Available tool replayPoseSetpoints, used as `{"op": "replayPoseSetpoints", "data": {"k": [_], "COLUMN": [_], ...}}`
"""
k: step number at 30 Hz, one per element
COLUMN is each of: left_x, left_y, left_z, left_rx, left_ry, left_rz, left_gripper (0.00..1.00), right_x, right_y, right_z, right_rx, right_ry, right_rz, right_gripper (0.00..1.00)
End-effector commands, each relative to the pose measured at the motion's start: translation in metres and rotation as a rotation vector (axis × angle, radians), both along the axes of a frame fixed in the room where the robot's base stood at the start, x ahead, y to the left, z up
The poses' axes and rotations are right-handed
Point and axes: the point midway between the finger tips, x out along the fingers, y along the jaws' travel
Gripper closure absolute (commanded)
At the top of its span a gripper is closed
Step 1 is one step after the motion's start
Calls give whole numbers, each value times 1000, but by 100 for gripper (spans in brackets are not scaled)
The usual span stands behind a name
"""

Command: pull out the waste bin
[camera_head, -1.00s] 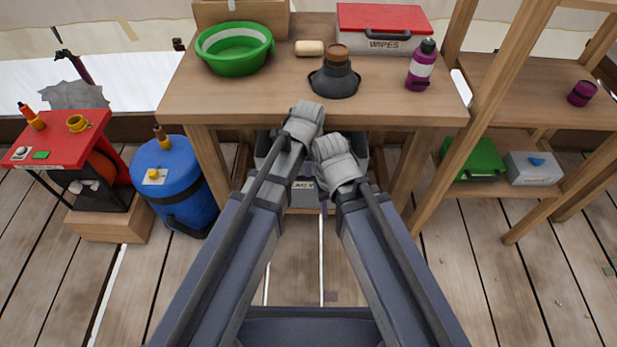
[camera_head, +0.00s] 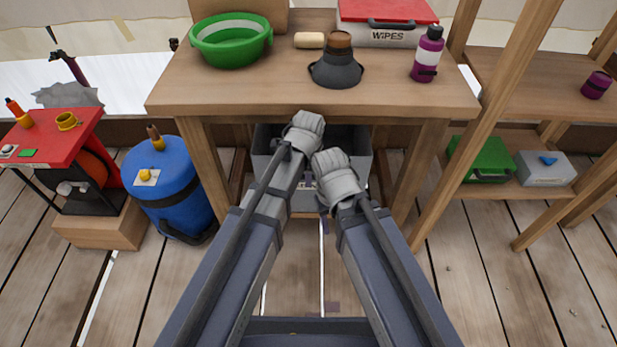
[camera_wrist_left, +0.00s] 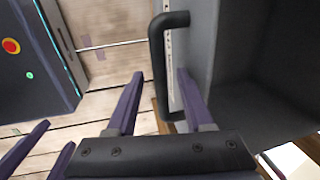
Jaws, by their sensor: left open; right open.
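The waste bin (camera_head: 361,150) is a grey open-topped box under the wooden table, with a label on its front partly covered by my arms. In the left wrist view its grey wall (camera_wrist_left: 250,120) and black bar handle (camera_wrist_left: 157,70) show close up. My left gripper (camera_wrist_left: 160,85) is open there, one purple finger on each side of the lower handle; I cannot tell whether they touch it. In the head view its fingers are hidden. My right gripper (camera_head: 332,188) is at the bin's front, its fingers mostly hidden; in the left wrist view they show open, apart from the handle.
The table (camera_head: 230,92) stands over the bin, its legs either side. It holds a green tub (camera_head: 231,45), a dark plunger-like thing (camera_head: 336,70), a purple bottle (camera_head: 427,55) and a wipes box (camera_head: 385,35). A blue drum (camera_head: 168,185) stands left, wooden shelves (camera_head: 530,85) right.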

Motion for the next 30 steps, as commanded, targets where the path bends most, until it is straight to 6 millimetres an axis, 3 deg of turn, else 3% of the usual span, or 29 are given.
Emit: {"op": "replayPoseSetpoints", "data": {"k": [6,19,30], "left_x": [0,0,0], "left_y": [0,0,0], "left_z": [1,1,1], "left_rx": [0,0,0], "left_ry": [0,0,0], "left_rz": [0,0,0], "left_gripper": [50,98,100], "right_x": [0,0,0], "right_y": [0,0,0], "right_z": [1,1,1], "right_rx": [0,0,0], "right_ry": [0,0,0], "right_rz": [0,0,0], "right_gripper": [50,50,50]}}
